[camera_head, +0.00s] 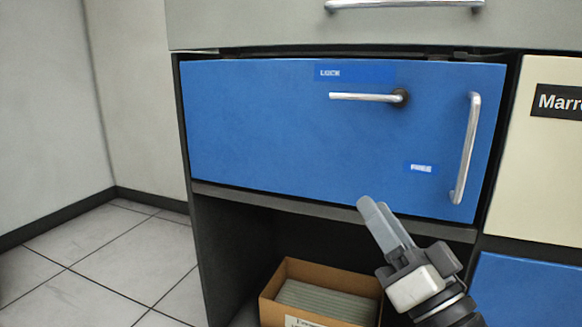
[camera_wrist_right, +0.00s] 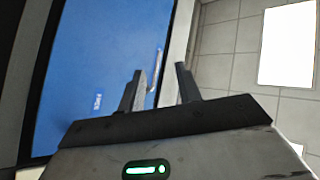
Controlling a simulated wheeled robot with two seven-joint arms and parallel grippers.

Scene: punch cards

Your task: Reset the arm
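My right gripper (camera_head: 378,222) is in the lower right of the head view, in front of the lower edge of a blue cabinet door. In the right wrist view its two dark fingers (camera_wrist_right: 160,82) stand apart with nothing between them, so it is open and empty. My left gripper is not in view. The blue door (camera_head: 260,125) looks closed. It has a horizontal lever handle (camera_head: 365,97) near its top and a vertical bar handle (camera_head: 467,150) at its right. The gripper is below and left of the bar handle and appears apart from it.
An open shelf under the door holds a cardboard box (camera_head: 270,306) of upright cards. A grey drawer with a metal handle (camera_head: 405,5) is above. A cream panel (camera_head: 545,165) and another blue panel (camera_head: 525,290) are at right. Tiled floor (camera_head: 110,260) at left is clear.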

